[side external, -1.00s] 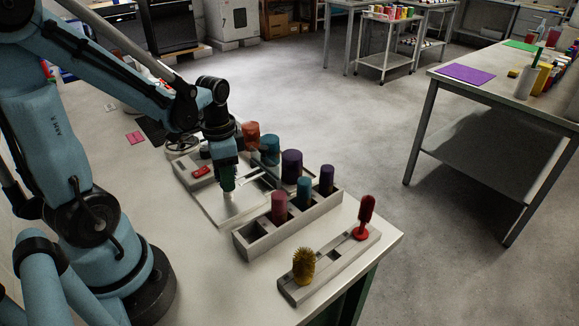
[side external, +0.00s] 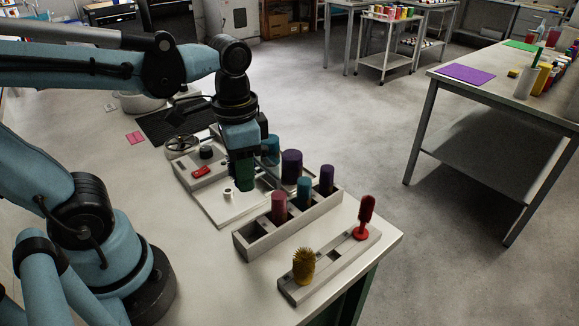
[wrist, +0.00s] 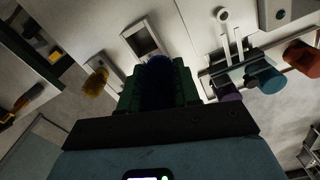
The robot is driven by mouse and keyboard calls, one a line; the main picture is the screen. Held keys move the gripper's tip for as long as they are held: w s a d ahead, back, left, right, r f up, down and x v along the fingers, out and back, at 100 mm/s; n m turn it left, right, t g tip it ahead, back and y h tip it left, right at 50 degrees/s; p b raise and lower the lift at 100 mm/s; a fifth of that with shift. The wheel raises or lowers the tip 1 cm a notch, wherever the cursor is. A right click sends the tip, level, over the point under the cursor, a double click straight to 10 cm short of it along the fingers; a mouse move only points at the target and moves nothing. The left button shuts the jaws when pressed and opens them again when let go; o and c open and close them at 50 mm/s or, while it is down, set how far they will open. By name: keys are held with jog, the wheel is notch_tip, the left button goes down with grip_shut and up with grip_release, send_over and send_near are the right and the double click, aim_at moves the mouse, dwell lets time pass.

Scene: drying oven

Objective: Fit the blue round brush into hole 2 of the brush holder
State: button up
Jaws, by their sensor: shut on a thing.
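My gripper (side external: 242,178) is shut, its green fingers pointing down above the white plate. In the wrist view, a dark blue round thing, the blue brush (wrist: 158,76), sits between the green fingers. In the side view the fingers hide it. The brush holder (side external: 318,271) is a long grey block near the table's front edge, right of and nearer the camera than my gripper. A yellow bristled brush (side external: 304,265) stands at its near end and a red brush (side external: 365,217) at its far end. The holes between them are hard to make out.
A grey block (side external: 252,245) with an empty square socket and pink (side external: 279,207), teal (side external: 304,192) and purple (side external: 327,180) cylinders lies between my gripper and the holder. A larger purple cylinder (side external: 292,166) stands behind. A white knob (side external: 228,193) is on the plate.

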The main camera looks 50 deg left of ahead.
jog(key=w+d+f, duration=0.1)
jog(key=w+d, duration=0.3)
jog(key=d, duration=0.4)
jog(key=w+d+f, duration=0.2)
jog(key=w+d, duration=0.2)
jog(key=d, duration=0.3)
jog(key=shift+w+d, duration=0.15)
jog(key=shift+d, duration=0.2)
jog(key=shift+f, duration=2.85)
jog(key=shift+f, duration=1.4)
jog(key=o, duration=1.1)
